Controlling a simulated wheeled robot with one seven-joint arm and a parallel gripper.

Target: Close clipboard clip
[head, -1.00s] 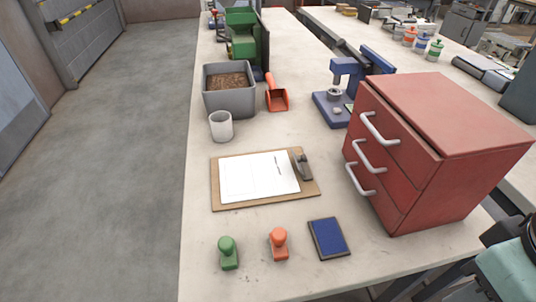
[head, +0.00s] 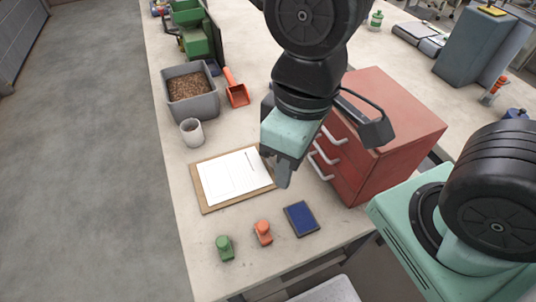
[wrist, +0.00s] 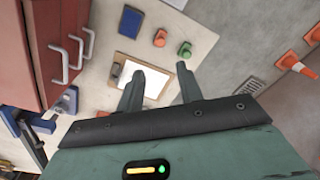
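The clipboard (head: 205,198), a brown board with a white printed sheet, lies flat on the bench in the head view. It also shows in the wrist view (wrist: 123,59), partly covered by a finger. Its metal clip is hidden behind my gripper in the head view. A dark shape at the board's edge in the wrist view may be the clip, but whether it is raised or closed cannot be told. My gripper (head: 285,172) hangs over the right end of the clipboard, fingers down. In the wrist view my gripper (wrist: 160,70) has its fingers apart with nothing between them.
A red drawer cabinet (head: 405,120) with pale handles stands close right of my gripper. A blue pad (head: 301,219), an orange stamp (head: 263,233) and a green stamp (head: 225,248) lie in front. A white cup (head: 191,132), grey bin (head: 192,107) and red scoop (head: 237,93) are behind.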

